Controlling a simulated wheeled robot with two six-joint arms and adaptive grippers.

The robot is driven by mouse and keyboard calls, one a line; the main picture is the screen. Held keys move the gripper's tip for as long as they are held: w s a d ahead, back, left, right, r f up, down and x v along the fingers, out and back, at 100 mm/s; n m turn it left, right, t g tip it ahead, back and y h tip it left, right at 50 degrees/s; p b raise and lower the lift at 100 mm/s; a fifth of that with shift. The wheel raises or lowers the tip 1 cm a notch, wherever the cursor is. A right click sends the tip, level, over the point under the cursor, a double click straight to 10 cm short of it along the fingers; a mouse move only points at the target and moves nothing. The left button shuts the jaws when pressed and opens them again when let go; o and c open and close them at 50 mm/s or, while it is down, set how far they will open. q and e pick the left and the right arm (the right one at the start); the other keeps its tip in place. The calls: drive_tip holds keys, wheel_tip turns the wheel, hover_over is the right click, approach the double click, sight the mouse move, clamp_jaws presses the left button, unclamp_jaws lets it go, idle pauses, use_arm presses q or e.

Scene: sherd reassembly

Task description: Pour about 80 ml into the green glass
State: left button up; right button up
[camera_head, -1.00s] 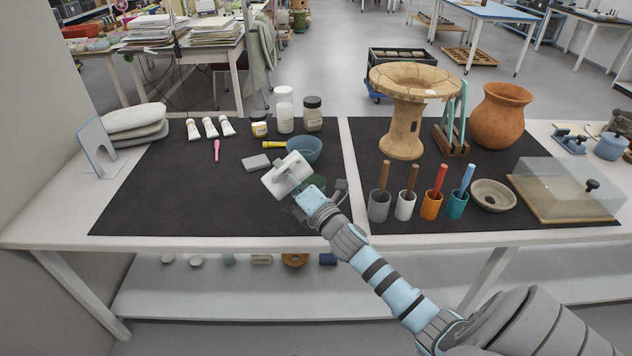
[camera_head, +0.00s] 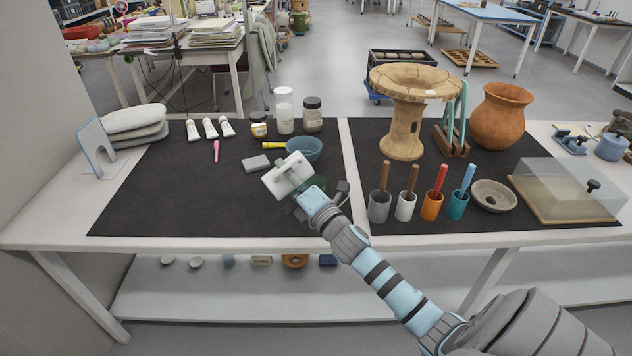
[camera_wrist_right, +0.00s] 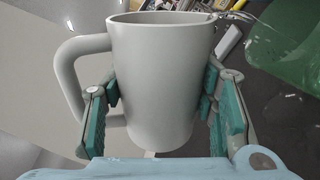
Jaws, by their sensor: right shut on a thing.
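My right gripper (camera_wrist_right: 160,110) is shut on a white jug with a handle (camera_wrist_right: 150,90), its teal-padded fingers on either side of the jug. In the head view the white jug (camera_head: 287,176) is held over the dark mat, tilted. The green glass (camera_head: 318,183) is mostly hidden behind the jug and my gripper (camera_head: 305,188). It also shows as a green see-through shape (camera_wrist_right: 288,45) at the upper right of the wrist view, apart from the jug. My left gripper is not in view.
A blue bowl (camera_head: 304,149) stands just behind the jug, with a grey block (camera_head: 256,162) to its left. Several cups with tools, one grey (camera_head: 380,205), stand to the right. The mat's left part (camera_head: 160,200) is clear.

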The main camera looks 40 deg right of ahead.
drive_tip(key=shift+d+r+m+b, duration=0.1)
drive_tip(key=shift+r+m+b, duration=0.2)
drive_tip(key=shift+m+b, duration=0.25)
idle(0.4)
drive_tip(key=shift+s+r+m, duration=0.2)
drive_tip(key=shift+m, duration=0.35)
drive_tip(key=n+p, duration=0.1)
drive_tip(key=a+n+p, duration=0.1)
drive_tip(key=n+p, duration=0.1)
drive_tip(key=shift+a+f, duration=0.1)
drive_tip(key=shift+f, duration=0.2)
drive_tip(key=shift+w+r+n+p, duration=0.1)
drive_tip(key=shift+n+p, duration=0.35)
drive_tip(key=shift+n, duration=0.25)
drive_tip(key=shift+f+n+y+p, duration=0.25)
drive_tip(key=shift+n+y+p, duration=0.05)
drive_tip(key=shift+n, duration=0.5)
drive_tip(key=shift+f+n, duration=0.45)
drive_tip(key=shift+n, duration=0.05)
